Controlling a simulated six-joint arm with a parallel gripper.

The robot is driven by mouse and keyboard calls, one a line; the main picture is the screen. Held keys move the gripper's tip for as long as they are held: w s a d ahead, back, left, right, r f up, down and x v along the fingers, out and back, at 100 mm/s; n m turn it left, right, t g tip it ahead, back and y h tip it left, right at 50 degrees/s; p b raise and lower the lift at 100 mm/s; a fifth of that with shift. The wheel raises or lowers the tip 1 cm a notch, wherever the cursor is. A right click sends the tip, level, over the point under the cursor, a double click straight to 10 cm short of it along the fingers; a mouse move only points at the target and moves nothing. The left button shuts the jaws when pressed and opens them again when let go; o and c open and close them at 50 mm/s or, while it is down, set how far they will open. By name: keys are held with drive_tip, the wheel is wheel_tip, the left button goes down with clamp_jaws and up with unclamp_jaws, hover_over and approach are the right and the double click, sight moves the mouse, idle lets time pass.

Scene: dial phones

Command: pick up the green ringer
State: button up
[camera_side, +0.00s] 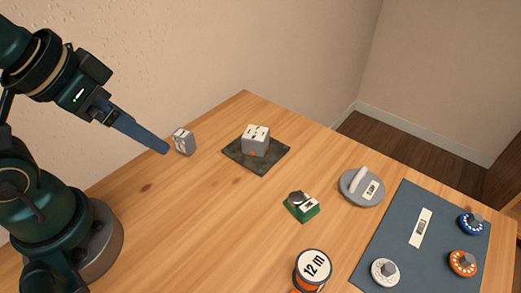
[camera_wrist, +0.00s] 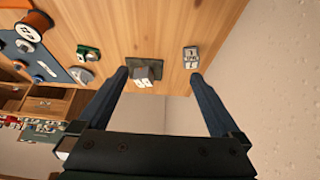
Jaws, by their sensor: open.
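The green ringer (camera_side: 301,207) is a small green block with a dark, rounded part and a white label on top. It sits on the bare wood in the middle of the table in the side view. It also shows at the upper left in the wrist view (camera_wrist: 88,53). My gripper (camera_side: 166,150) is raised over the left part of the table, up and left of the ringer and well apart from it. In the wrist view its two blue fingers (camera_wrist: 160,76) stand wide apart with nothing held between them.
A grey block (camera_side: 256,141) stands on a dark mat (camera_side: 268,168); a small grey block (camera_side: 184,142) is near my gripper. Right are a round grey piece (camera_side: 362,187), a blue mat (camera_side: 395,225) with several dials, and an orange spool (camera_side: 312,268). Wood left of the ringer is clear.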

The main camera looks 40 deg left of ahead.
sight(288, 193)
drive_tip(key=w+d+n+g+h, duration=0.5)
drive_tip(key=d+n+h, duration=0.3)
drive_tip(key=d, duration=0.2)
drive_tip(key=w+a+f+n+h, duration=0.1)
drive_tip(key=w+f+n, duration=0.1)
drive_tip(key=f+n, duration=0.2)
drive_tip(key=w+a+f+n+t+h, duration=0.1)
drive_tip(key=w+f+n+h, duration=0.1)
drive_tip(key=w+f+n, duration=0.1)
drive_tip(key=w+a+f+n+h, duration=0.1)
drive_tip(key=w+f+n+h, duration=0.1)
drive_tip(key=w+f+n, duration=0.1)
drive_tip(key=shift+f+n, duration=0.8)
drive_tip(key=shift+f, duration=0.15)
drive_tip(key=shift+s+f+t, duration=0.1)
drive_tip(key=shift+f+t, duration=0.05)
drive_tip(key=shift+t, duration=0.15)
drive_tip(key=shift+d+f, duration=0.15)
drive_tip(key=shift+d, duration=0.1)
drive_tip(key=x, duration=0.5)
drive_tip(key=shift+r+x, duration=0.15)
drive_tip(key=shift+x, duration=1.4)
drive_tip(key=shift+r+x, duration=0.15)
drive_tip(key=shift+x, duration=1.4)
drive_tip(key=shift+d, duration=0.1)
clamp_jaws()
